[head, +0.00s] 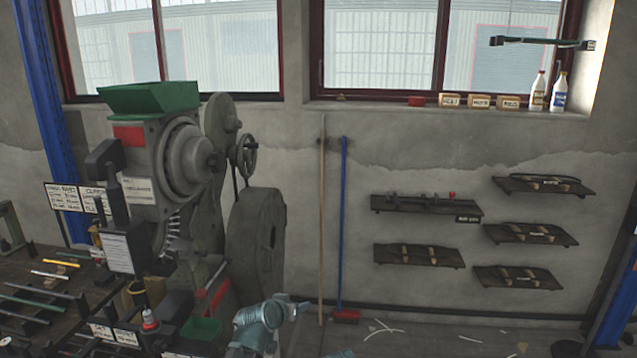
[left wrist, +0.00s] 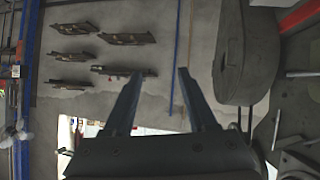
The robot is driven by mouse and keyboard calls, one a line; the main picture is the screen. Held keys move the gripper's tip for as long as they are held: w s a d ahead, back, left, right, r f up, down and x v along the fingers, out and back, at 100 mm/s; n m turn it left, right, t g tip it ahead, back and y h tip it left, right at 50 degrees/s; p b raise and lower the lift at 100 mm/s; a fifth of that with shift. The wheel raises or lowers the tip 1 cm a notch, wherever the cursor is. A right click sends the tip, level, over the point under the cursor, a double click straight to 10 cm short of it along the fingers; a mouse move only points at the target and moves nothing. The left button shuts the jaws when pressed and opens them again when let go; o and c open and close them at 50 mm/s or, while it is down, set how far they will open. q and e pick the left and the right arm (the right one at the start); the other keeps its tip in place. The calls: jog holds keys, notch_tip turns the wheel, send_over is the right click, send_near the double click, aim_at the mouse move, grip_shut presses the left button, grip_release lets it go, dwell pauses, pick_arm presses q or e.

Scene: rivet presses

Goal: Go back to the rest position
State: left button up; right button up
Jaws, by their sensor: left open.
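My left gripper (head: 294,309) shows low in the middle of the head view, to the right of the rivet press (head: 170,190). In the left wrist view, my left gripper (left wrist: 158,73) has its two dark fingers spread apart, with nothing between them. The fingers point at the wall, which appears upside down there. The press is grey with a green hopper (head: 150,97) on top and a large round wheel (head: 262,245) at its right. My right gripper is in neither view.
A workbench (head: 20,278) with tools stands at the left. A blue-handled broom (head: 343,220) and a wooden pole (head: 322,220) lean on the wall. Wall shelves (head: 420,255) hang at the right. Scraps (head: 383,328) lie on the floor. The space before the wall looks free.

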pick_arm(q)
jog(key=s+a+f+n+g+y, duration=0.1)
jog(key=s+a+f+g, duration=0.25)
jog(key=s, duration=0.45)
jog(key=s+a+f+g+y, duration=0.2)
jog(key=s+a+f+g, duration=0.15)
jog(key=s, duration=0.45)
jog(key=s+a+f+n+g+y, duration=0.1)
jog(key=s+a+f+g, duration=0.25)
jog(key=s, duration=0.45)
jog(key=s+d+m+y, duration=0.1)
jog(key=s+d+m, duration=0.2)
jog(key=s+d, duration=0.3)
jog(key=d, duration=0.4)
jog(key=shift+s+d+r+m+g+y, duration=0.15)
jog(key=shift+d+m+g+y, duration=0.15)
jog(key=shift+d+m+g, duration=0.1)
